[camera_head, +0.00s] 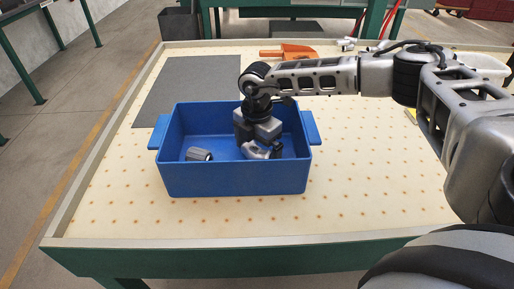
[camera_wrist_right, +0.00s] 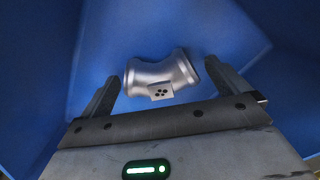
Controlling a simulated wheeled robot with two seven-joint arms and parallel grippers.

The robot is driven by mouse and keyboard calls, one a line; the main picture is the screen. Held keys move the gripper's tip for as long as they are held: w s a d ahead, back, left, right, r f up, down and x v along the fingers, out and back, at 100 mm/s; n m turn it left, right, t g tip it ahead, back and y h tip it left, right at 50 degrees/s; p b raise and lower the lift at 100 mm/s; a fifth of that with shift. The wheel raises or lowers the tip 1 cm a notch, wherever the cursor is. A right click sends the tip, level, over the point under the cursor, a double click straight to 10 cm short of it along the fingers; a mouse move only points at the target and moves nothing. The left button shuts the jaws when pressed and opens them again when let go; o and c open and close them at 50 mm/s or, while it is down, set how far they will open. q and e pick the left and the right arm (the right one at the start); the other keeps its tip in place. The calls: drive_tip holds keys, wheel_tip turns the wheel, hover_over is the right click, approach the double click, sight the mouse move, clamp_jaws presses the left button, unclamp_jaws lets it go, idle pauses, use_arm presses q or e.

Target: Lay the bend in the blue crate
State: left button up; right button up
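The blue crate (camera_head: 235,180) stands on the pegboard-like table top. The bend, a silver curved pipe piece with flared ends (camera_wrist_right: 160,76), is inside the crate against its blue floor; it also shows partly in the head view (camera_head: 257,151), under my right gripper. My right gripper (camera_wrist_right: 163,88) reaches down into the crate, its fingers spread on either side of the bend with visible gaps, so it is open. In the head view the right gripper (camera_head: 262,148) hides part of the bend. My left gripper is not in view.
A grey ribbed fitting (camera_head: 198,154) lies in the left part of the crate. A dark grey mat (camera_head: 185,90) lies behind the crate. An orange tool-like item (camera_head: 288,51) lies at the table's back.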

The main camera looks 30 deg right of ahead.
sight(257, 147)
drive_tip(key=shift+r, duration=0.1)
drive_tip(key=shift+r, duration=0.25)
wheel_tip(257, 147, up, 12)
drive_tip(key=shift+f, duration=0.15)
idle(0.4)
